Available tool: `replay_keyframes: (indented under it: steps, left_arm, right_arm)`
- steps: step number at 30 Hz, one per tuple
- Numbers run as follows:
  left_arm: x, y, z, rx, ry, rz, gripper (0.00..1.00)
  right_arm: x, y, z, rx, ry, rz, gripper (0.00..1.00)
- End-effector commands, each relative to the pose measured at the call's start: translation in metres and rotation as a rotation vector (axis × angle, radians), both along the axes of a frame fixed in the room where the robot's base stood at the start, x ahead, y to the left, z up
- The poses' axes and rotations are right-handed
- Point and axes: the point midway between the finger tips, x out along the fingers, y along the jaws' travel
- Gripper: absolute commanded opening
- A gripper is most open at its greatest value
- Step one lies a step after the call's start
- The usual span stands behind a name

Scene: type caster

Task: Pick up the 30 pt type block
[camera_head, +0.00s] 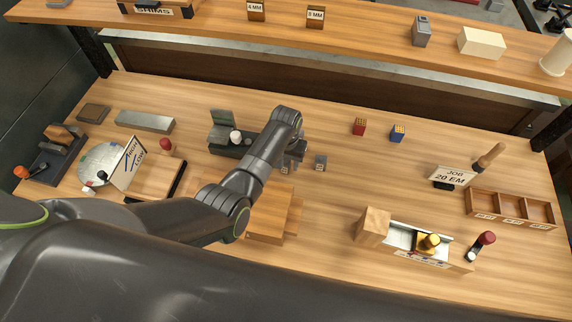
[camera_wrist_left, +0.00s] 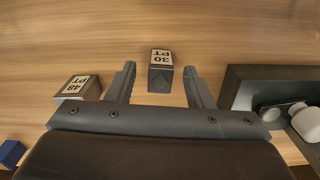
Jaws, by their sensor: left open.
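The 30 pt type block (camera_wrist_left: 160,72) is a small dark block with a light label reading "30 PT". In the left wrist view it stands between and slightly beyond the fingers of my left gripper (camera_wrist_left: 158,85), with a gap on both sides. The gripper is open and empty. In the head view the gripper (camera_head: 293,158) is low over the table, and the 30 pt block (camera_head: 285,169) shows partly beside it. A similar block labelled "48 PT" (camera_wrist_left: 78,87) stands left of the fingers in the wrist view; it also shows in the head view (camera_head: 320,162). My right gripper is not in view.
A dark green device (camera_head: 232,148) with a white knob stands close by the left gripper. A wooden stepped block (camera_head: 270,215) is in front. Table around the cubes is clear.

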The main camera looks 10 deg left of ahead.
Motion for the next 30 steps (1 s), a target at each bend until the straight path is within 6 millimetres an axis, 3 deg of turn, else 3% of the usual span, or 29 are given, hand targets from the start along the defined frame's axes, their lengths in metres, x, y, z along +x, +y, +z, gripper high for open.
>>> replay_keyframes:
  steps: [5,15,25,30]
  left_arm:
    - [0.000,0.000,0.000,0.000,0.000,0.000,0.45]
    - [0.000,0.000,0.000,0.000,0.000,0.000,0.00]
    - [0.001,0.000,0.002,0.000,-0.002,0.000,0.00]
    - [0.001,0.000,0.014,0.000,-0.004,0.000,0.00]
  right_arm:
    - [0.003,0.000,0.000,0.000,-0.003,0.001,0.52]
    - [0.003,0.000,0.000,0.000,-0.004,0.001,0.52]
    - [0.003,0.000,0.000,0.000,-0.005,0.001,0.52]
    - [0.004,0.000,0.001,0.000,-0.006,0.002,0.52]
